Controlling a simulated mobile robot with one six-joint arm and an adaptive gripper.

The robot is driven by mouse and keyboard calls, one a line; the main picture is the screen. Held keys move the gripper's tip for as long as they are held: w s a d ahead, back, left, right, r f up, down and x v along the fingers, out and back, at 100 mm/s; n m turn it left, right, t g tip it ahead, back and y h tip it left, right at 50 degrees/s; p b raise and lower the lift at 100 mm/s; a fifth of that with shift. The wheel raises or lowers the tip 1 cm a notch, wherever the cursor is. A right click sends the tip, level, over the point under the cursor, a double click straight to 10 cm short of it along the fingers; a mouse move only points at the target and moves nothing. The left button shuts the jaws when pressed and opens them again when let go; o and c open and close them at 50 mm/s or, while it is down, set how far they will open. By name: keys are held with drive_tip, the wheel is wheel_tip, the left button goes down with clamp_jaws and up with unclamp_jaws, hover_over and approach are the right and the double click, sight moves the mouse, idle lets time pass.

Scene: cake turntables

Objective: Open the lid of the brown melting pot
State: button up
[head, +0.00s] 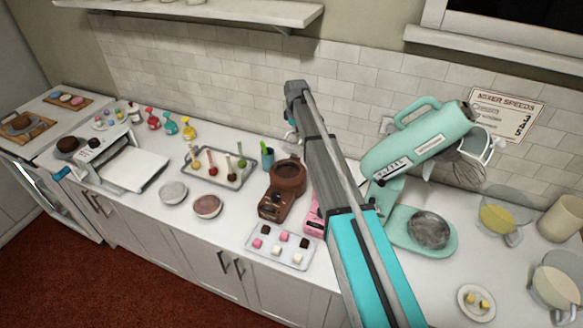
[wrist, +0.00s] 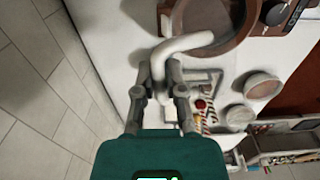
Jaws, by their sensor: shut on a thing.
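The brown melting pot (head: 287,178) stands on the white counter, left of my arm, with its round bowl toward the wall and its control panel and knob toward the front. In the wrist view the pot (wrist: 247,44) is at the top, partly cut off, and its round bowl shows dark inside. My gripper (wrist: 156,76) is shut on a white curved handle (wrist: 185,44) that bends over the pot's rim. Whether this handle joins the lid I cannot tell. In the head view my arm hides most of the gripper.
A teal stand mixer (head: 418,142) stands right of my arm. The tiled wall is close behind.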

drive_tip(key=shift+w+d+f, duration=0.1)
drive_tip(key=shift+w+d, duration=0.2)
drive_tip(key=shift+w, duration=0.4)
drive_tip(key=shift+w+d+f+b, duration=0.2)
drive_tip(key=shift+w, duration=0.35)
drive_tip(key=shift+w+d+f+b, duration=0.15)
drive_tip(key=shift+w+d+b, duration=0.05)
drive_tip(key=shift+w, duration=0.35)
drive_tip(key=shift+w, duration=0.15)
drive_tip(key=shift+w+d+f+b, duration=0.2)
drive_tip(key=shift+w+f+b, duration=0.1)
drive_tip(key=shift+w, duration=0.15)
drive_tip(key=shift+w+d+f+b, duration=0.15)
drive_tip(key=shift+w+f+b, duration=0.15)
drive_tip(key=shift+w, duration=0.15)
drive_tip(key=o, duration=1.3)
